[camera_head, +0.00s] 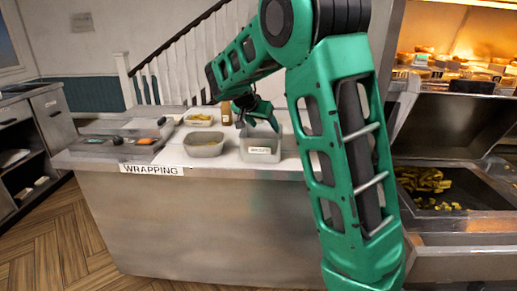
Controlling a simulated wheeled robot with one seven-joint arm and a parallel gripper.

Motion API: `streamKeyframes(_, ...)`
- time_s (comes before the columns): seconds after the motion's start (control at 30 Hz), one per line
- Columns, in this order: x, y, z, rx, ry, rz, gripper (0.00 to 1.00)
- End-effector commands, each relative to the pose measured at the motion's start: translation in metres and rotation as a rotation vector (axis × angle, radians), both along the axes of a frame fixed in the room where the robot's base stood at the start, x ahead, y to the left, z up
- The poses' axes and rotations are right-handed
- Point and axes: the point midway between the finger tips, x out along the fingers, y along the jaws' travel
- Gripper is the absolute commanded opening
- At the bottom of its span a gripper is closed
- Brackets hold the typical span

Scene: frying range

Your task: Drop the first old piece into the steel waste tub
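My gripper (262,120) is over the back part of a grey rectangular tub (262,158) with a white label on its front, on the wrapping counter. The label is too small to read, so I cannot tell for sure that this is the steel waste tub. The fingers are small and dark against the tub, and I cannot tell whether they are open or hold a piece. Yellow-brown fried pieces (424,180) lie in the metal bay at the right; I cannot tell which are old.
The counter (225,172) also holds a grey tub (204,146), a tub of yellowish food (200,119), a brown bottle (226,112) and dark trays (115,145) at the left. A lit display (455,62) stands above the metal bay. My arm hides the counter's right end.

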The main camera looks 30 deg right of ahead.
Motion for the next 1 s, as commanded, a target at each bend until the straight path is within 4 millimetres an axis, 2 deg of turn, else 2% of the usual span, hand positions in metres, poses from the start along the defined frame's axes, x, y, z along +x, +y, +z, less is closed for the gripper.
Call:
streamKeyframes(0.27, -0.002, 0.005, 0.006, 0.0, -0.001, 0.002, 0.64)
streamKeyframes(0.73, -0.03, 0.053, 0.062, 0.001, -0.001, 0.003, 0.64)
streamKeyframes(1.0, -0.037, 0.064, 0.075, 0.0, 0.001, 0.001, 0.64)
